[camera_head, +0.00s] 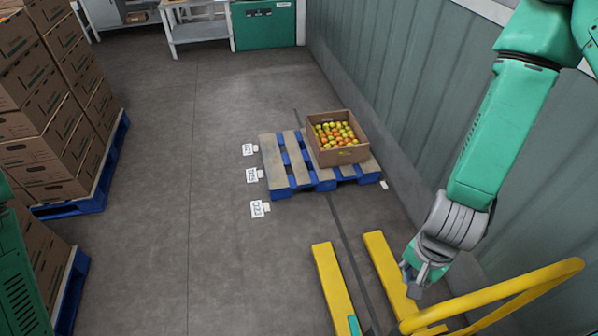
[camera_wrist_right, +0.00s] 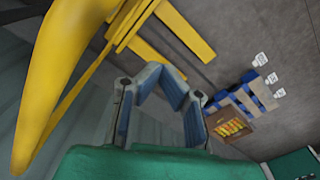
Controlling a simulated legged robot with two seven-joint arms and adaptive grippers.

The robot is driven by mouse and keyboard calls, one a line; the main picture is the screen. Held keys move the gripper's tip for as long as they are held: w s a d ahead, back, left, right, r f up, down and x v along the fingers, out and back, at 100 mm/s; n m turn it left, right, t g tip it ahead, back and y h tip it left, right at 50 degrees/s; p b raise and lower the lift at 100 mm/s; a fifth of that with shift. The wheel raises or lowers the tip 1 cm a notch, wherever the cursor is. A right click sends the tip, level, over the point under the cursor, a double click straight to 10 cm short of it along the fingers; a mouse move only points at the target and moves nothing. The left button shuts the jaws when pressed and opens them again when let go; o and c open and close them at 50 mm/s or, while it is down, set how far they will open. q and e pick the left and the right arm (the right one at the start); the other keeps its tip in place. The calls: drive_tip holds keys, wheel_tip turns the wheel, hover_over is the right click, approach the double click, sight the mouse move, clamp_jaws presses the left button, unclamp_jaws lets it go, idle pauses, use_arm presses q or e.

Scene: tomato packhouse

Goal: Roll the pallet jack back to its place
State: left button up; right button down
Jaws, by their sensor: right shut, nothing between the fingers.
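The yellow pallet jack stands at the lower right of the head view, its two forks (camera_head: 334,288) pointing away from me toward a pallet. Its yellow looped handle (camera_head: 515,283) rises at the right. The handle also fills the left of the right wrist view (camera_wrist_right: 52,85), with the forks (camera_wrist_right: 175,27) beyond. My right gripper (camera_head: 414,291) is shut and empty, above the right fork and left of the handle loop. It also shows in the wrist view (camera_wrist_right: 160,85). Whether it touches the jack is unclear. My left gripper is out of view.
A blue-edged pallet (camera_head: 275,164) bears a carton (camera_head: 345,156) of tomatoes ahead of the forks. Floor labels (camera_head: 257,209) lie left of it. Stacked cartons (camera_head: 45,140) stand at left. A corrugated wall (camera_head: 400,100) runs along the right. The middle floor is clear.

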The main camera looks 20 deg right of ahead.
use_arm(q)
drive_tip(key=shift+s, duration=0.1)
use_arm(e)
wheel_tip(320, 180, up, 10)
drive_tip(key=shift+w+r, duration=0.15)
drive_tip(key=shift+w, duration=0.3)
idle(0.3)
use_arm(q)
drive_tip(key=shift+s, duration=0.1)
use_arm(e)
drive_tip(key=shift+s, duration=0.15)
